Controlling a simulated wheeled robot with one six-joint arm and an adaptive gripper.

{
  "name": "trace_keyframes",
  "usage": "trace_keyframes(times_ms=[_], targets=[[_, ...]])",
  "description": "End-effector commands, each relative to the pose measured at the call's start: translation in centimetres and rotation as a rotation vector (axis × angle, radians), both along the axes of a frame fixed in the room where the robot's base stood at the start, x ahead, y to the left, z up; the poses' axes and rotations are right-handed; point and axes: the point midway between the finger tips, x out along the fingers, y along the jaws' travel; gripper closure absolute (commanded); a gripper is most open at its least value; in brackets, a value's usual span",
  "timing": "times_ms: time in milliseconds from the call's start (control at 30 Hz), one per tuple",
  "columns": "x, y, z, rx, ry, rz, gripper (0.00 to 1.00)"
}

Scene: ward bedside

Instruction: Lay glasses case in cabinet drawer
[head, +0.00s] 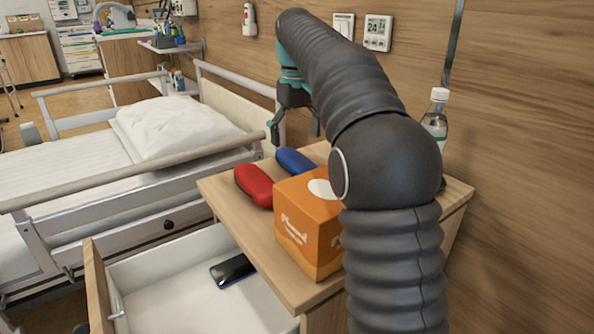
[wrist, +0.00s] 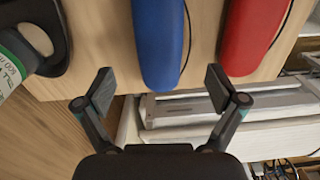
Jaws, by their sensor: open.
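Two long rounded cases that look like glasses cases lie side by side on the cabinet top (head: 228,197). One is red (head: 254,185) and one is blue (head: 295,161). In the wrist view the blue case (wrist: 158,45) points toward the space between my fingers, and the red case (wrist: 252,38) lies to its right. My gripper (head: 296,128) is open and empty, above the far edge of the cabinet top; its spread fingers also show in the wrist view (wrist: 160,90). The cabinet drawer (head: 165,285) is pulled open, with a dark phone (head: 232,270) in it.
An orange box (head: 308,225) stands near the red case. A clear bottle (head: 436,118) stands at the right, partly behind my arm. A black object (wrist: 38,35) lies left of the blue case in the wrist view. The bed rail (head: 130,182) runs along the left.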

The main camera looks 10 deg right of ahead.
Motion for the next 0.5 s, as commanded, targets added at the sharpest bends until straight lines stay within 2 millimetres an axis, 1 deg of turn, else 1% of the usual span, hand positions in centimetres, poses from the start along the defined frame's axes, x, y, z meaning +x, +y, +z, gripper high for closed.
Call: trace_keyframes(times_ms=[33, 167, 267, 400, 500], targets=[[0.0, 0.0, -0.4, 0.000, -0.001, 0.001, 0.05], [-0.1, 0.1, -1.0, 0.000, 0.000, 0.002, 0.05], [-0.2, 0.0, -2.1, 0.000, 0.001, 0.002, 0.05], [-0.4, -0.2, -4.2, 0.000, 0.001, 0.002, 0.05], [-0.4, -0.2, -5.3, 0.000, 0.000, 0.002, 0.05]])
